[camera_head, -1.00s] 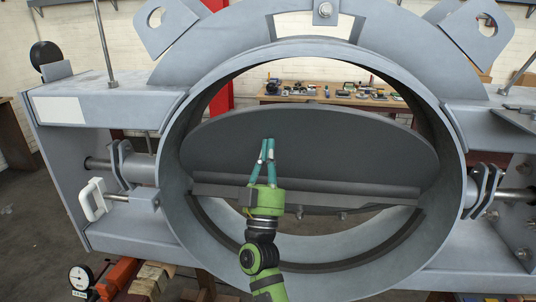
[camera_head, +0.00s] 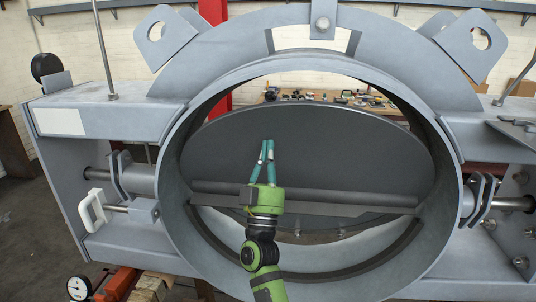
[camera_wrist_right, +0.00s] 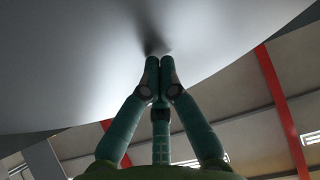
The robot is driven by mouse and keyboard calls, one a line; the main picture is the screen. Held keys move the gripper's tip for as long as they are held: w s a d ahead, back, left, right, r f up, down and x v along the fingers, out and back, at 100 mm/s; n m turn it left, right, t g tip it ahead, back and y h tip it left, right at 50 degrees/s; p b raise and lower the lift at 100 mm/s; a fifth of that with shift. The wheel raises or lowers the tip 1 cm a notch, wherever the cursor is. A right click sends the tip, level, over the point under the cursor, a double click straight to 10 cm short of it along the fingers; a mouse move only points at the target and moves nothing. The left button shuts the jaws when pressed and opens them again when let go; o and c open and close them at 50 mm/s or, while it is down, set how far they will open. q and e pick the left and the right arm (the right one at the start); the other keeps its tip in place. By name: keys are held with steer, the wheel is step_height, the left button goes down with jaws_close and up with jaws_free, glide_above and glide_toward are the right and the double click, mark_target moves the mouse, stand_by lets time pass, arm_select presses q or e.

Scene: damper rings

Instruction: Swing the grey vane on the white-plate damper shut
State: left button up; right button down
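The damper is a large grey ring (camera_head: 172,190) in a grey frame, with a blank white plate (camera_head: 59,121) on the frame's left. Its dark grey vane (camera_head: 345,150) is tilted on a horizontal shaft across the ring. Open gaps show above the vane's upper edge and below its lower part. My right gripper (camera_head: 268,145) is in front of the vane's upper half, left of its middle. In the right wrist view its fingertips (camera_wrist_right: 159,65) are together and appear to touch the pale-lit vane face (camera_wrist_right: 80,55). No object shows between them. My left gripper is not in view.
A white handle (camera_head: 93,208) sits at the frame's left by the shaft. A round dial gauge (camera_head: 78,288) is at the lower left. A workbench (camera_head: 330,97) with small items stands behind the ring. Lugs and brackets (camera_head: 478,200) flank the ring.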

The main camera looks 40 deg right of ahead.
steer(key=shift+x, duration=1.2)
steer(key=shift+w+d+f, duration=0.15)
steer(key=shift+d+f, duration=0.05)
steer(key=shift+d, duration=0.05)
steer(key=shift+w+d+r, duration=0.2)
steer(key=shift+d+r, duration=0.05)
steer(key=shift+d, duration=0.05)
steer(key=shift+w+d+r+p, duration=0.3)
steer(key=shift+w+d, duration=0.45)
steer(key=shift+d, duration=0.15)
